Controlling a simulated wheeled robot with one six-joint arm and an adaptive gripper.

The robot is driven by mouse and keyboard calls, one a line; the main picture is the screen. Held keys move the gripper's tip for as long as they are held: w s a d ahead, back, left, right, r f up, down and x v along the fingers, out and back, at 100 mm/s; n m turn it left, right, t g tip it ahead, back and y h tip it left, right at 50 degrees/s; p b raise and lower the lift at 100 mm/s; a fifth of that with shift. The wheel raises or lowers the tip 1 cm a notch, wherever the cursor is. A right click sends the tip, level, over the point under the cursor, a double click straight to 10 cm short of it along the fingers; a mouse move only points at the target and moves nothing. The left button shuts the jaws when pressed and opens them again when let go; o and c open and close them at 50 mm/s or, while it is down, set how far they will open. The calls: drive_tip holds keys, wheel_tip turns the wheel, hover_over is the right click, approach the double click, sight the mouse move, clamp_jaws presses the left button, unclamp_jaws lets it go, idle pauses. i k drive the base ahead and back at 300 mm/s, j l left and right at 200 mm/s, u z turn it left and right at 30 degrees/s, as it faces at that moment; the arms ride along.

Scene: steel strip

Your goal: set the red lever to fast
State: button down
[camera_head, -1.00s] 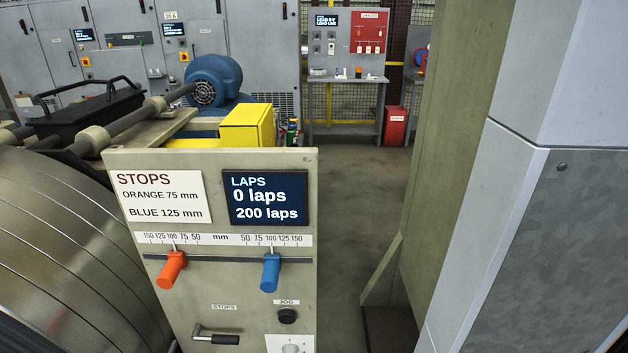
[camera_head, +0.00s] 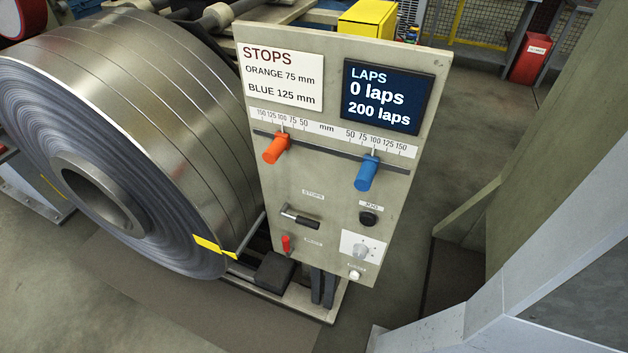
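The red lever (camera_head: 286,244) is a small handle low on the left side of the beige control panel (camera_head: 335,205). It stands roughly upright, just below the black-handled crank. A small label (camera_head: 313,241) sits to its right, too small to read, so I cannot tell which setting the lever is at. My gripper is not in view.
The panel also carries an orange stop (camera_head: 275,149), a blue stop (camera_head: 367,173), a crank (camera_head: 300,216), a black jog button (camera_head: 368,218) and a knob (camera_head: 361,251). A large steel coil (camera_head: 150,120) stands close on the left. An olive post (camera_head: 560,140) rises on the right.

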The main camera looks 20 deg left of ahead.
sight(288, 250)
drive_tip(key=i+l+u, duration=0.1)
drive_tip(key=u, duration=0.65)
drive_tip(key=i+l+u, duration=0.1)
drive_tip(key=u, duration=0.25)
drive_tip(key=k+l, duration=0.05)
drive_tip(key=l, duration=0.05)
